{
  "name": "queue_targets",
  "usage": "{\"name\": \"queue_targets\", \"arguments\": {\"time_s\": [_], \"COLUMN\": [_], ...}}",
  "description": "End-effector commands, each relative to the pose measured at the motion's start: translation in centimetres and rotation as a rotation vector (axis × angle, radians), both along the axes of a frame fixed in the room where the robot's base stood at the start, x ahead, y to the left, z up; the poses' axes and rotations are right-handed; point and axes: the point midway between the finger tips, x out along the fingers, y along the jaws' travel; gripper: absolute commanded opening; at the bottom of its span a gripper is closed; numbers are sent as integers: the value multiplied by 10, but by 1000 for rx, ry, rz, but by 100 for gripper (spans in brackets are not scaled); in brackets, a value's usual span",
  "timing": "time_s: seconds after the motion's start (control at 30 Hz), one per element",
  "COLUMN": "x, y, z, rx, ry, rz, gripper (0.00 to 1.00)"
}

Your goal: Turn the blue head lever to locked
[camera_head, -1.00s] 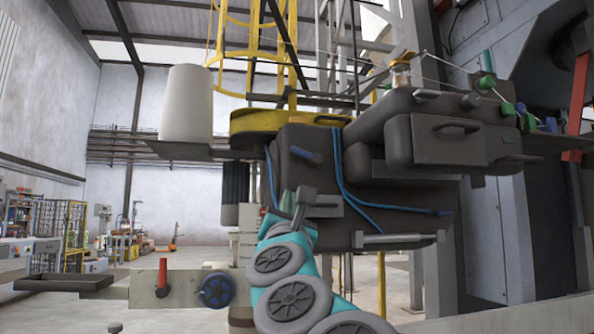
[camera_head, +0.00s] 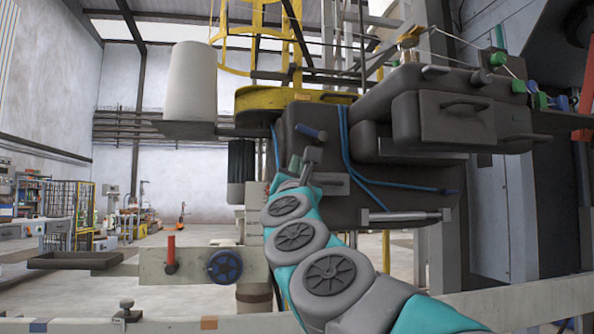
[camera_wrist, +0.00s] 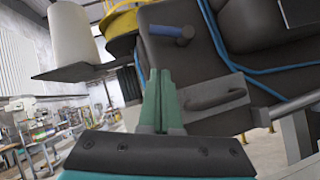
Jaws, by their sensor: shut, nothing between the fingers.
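The blue head lever (camera_head: 310,132) sticks out from the upper front of the dark head box (camera_head: 325,210). It is a short, nearly level blue bar, and it also shows near the top of the wrist view (camera_wrist: 172,32). My gripper (camera_head: 294,161) is below and slightly left of the lever in the head view. In the wrist view its green fingers (camera_wrist: 158,72) are together with nothing between them. Their tips are below the lever, with a visible gap in the picture. Any lock marking is too small to read.
A grey bar handle (camera_wrist: 215,95) is close to the right of my fingers. Blue hoses (camera_head: 350,165) run down the box. A white cylinder (camera_head: 194,80) stands on a shelf at left. A blue handwheel (camera_head: 224,266) and red lever (camera_head: 171,250) are lower left.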

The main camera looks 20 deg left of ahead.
Motion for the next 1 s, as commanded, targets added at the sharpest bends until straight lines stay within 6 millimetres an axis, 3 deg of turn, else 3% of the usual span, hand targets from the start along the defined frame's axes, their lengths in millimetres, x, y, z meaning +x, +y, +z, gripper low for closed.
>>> {"name": "queue_targets", "arguments": {"time_s": [0.33,0.6,1.0], "x": [34,45,47], "y": [11,4,3], "z": [22,55,57], "rx": [-1,1,0], "ry": [-1,-1,0], "rz": [-5,-3,-1], "gripper": [0,0,0]}}
